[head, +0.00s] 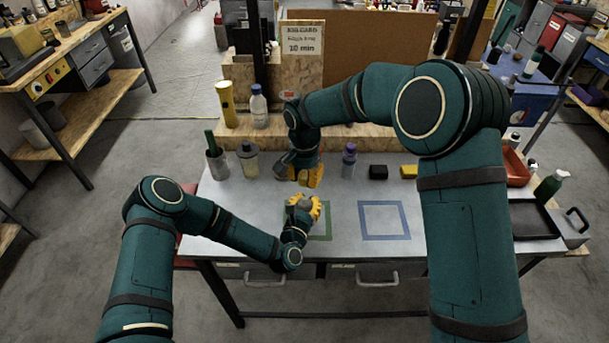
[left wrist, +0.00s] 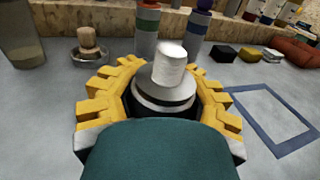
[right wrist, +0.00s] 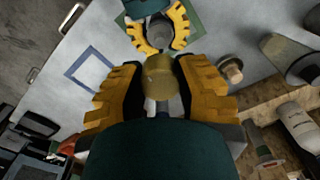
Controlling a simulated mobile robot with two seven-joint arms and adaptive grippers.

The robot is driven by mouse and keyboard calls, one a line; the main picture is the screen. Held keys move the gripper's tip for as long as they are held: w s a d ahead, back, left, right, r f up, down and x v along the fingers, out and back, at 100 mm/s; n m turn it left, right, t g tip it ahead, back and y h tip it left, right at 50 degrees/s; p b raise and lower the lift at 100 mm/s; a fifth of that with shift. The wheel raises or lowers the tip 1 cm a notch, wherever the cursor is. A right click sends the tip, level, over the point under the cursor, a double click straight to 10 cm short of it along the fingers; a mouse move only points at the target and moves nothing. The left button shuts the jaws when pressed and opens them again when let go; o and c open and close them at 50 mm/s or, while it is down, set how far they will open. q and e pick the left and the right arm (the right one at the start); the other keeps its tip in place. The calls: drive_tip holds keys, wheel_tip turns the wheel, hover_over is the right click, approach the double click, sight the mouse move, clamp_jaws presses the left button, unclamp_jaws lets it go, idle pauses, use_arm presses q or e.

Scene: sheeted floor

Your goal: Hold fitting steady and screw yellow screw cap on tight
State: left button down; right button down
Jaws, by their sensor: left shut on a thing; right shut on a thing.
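My left gripper (head: 303,207) is shut around a grey fitting (left wrist: 165,95) at the green taped square. The fitting stands roughly upright, with a pale threaded neck (left wrist: 170,63) bare on top. My right gripper (head: 309,176) is shut on the yellow screw cap (right wrist: 160,77), dull brassy in the right wrist view. It is behind and above the left gripper in the head view, and the cap is apart from the fitting. The right wrist view also shows my left gripper (right wrist: 160,40) around the fitting. The cap is hidden by the fingers in the head view.
A blue taped square (head: 384,221) is clear at the right. A grey cup (head: 217,163) and a clear bottle (head: 248,160) stand at the left.

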sight(304, 198)
drive_tip(key=shift+f, duration=2.8)
drive_tip(key=shift+f, duration=1.2)
drive_tip(key=c, duration=1.3)
unclamp_jaws()
drive_tip(key=shift+c, duration=0.2)
clamp_jaws()
